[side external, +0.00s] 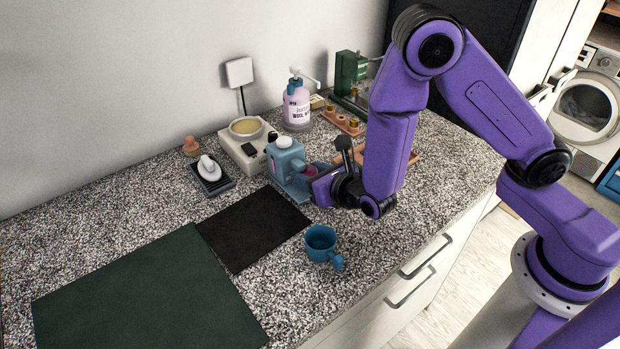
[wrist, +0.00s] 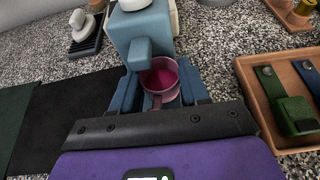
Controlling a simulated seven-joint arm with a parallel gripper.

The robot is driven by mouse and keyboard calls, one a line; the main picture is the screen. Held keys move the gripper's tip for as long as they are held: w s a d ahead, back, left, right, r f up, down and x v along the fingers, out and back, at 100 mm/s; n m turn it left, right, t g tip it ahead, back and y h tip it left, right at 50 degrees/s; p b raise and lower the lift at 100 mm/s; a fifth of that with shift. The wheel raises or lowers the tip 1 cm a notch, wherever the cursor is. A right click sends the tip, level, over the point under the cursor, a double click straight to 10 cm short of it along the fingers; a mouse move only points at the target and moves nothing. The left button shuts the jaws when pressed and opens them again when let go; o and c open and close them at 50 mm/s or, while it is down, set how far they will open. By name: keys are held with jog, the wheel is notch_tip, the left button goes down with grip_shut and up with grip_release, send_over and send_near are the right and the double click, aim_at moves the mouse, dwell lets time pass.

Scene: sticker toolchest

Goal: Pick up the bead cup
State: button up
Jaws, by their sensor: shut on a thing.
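A small pink cup with magenta contents, which I take as the bead cup (wrist: 158,98), sits under the spout of a light-blue dispenser (wrist: 143,32). In the side view only a bit of the cup's magenta (side external: 311,170) shows, beside the dispenser (side external: 286,162). My gripper (wrist: 160,88) has its blue fingers on both sides of the cup and is shut on it. In the side view my gripper (side external: 312,182) reaches in low from the right. The cup's base is hidden, so I cannot tell whether it is lifted.
A blue mug (side external: 321,244) stands near the counter's front edge. A wooden tray with straps (wrist: 248,92) lies right of the gripper. Black (side external: 252,232) and green (side external: 150,300) mats lie to the left. A hotplate (side external: 236,147) and a pump bottle (side external: 297,108) stand behind.

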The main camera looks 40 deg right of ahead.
jog(key=s, duration=1.7)
jog(key=shift+s, duration=0.4)
notch_tip(320, 180, up, 17)
jog(key=n+y, duration=0.3)
send_over(236, 235)
jog(key=shift+g, duration=0.3)
jog(key=f, duration=1.4)
jog(key=shift+s+d+f, duration=0.15)
jog(key=shift+d+f, duration=0.05)
jog(key=shift+f, duration=0.05)
jog(key=shift+a+f, duration=0.1)
jog(key=shift+f, duration=0.05)
jog(key=shift+w+a+f, duration=0.1)
jog(key=shift+w+f, duration=0.05)
jog(key=shift+f, duration=0.75)
jog(key=shift+w+a+f, duration=0.1)
jog(key=shift+f, duration=0.75)
jog(key=shift+d+f, duration=0.1)
